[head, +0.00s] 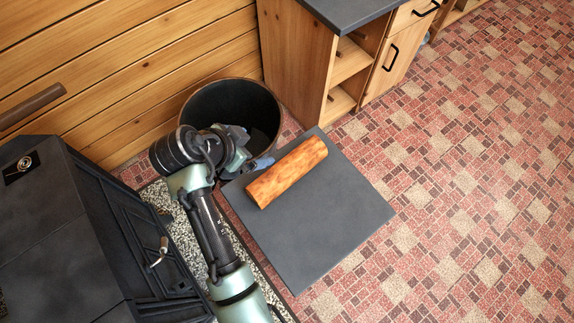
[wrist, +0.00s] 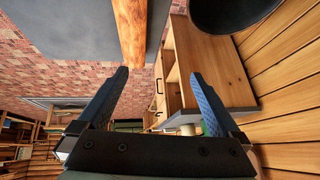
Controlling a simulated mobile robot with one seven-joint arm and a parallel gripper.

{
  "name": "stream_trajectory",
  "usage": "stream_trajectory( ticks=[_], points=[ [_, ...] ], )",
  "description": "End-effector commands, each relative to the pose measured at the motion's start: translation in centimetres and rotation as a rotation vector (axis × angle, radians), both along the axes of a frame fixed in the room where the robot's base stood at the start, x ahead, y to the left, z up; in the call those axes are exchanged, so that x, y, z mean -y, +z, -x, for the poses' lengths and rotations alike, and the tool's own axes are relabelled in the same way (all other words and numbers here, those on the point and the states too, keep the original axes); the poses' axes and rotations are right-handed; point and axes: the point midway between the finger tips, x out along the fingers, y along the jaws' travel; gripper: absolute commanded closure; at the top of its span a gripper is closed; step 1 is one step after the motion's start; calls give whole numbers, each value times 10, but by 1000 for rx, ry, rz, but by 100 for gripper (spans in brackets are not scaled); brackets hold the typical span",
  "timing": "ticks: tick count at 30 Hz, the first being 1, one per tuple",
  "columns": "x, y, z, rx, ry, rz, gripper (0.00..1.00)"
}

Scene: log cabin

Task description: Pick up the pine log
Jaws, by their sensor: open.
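The pine log (head: 287,172) is an orange-brown cylinder lying on its side on a flat dark grey slab (head: 325,225) on the floor. In the wrist view the log (wrist: 130,28) shows at the top, ahead of the fingertips and nearer the left finger, with the slab (wrist: 75,25) behind it. My gripper (head: 255,155) is just left of the log in the head view, partly hidden by my own wrist. In the wrist view my gripper (wrist: 160,74) has its two blue fingers wide apart, with nothing held between them.
A round black bin (head: 232,105) stands behind my gripper against the plank wall (head: 130,70). A wooden cabinet (head: 300,55) with a dark top stands beyond the log. A black stove (head: 90,230) is close on the left. The tiled floor (head: 470,180) to the right is clear.

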Motion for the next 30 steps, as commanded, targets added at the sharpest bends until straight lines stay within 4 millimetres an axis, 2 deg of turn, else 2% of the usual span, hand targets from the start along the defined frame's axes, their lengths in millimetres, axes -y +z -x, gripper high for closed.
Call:
stream_trajectory(
  ticks=[1,4,7,15,24,30],
  points=[
    [2,-27,16,-49,-39,24,0],
    [9,-49,36,-102,-102,56,0],
    [15,-63,41,-119,-127,69,0],
    [37,-104,25,-119,-129,67,0],
    [48,-123,14,-115,-127,65,0],
    [61,-146,1,-116,-129,66,0]
  ],
)
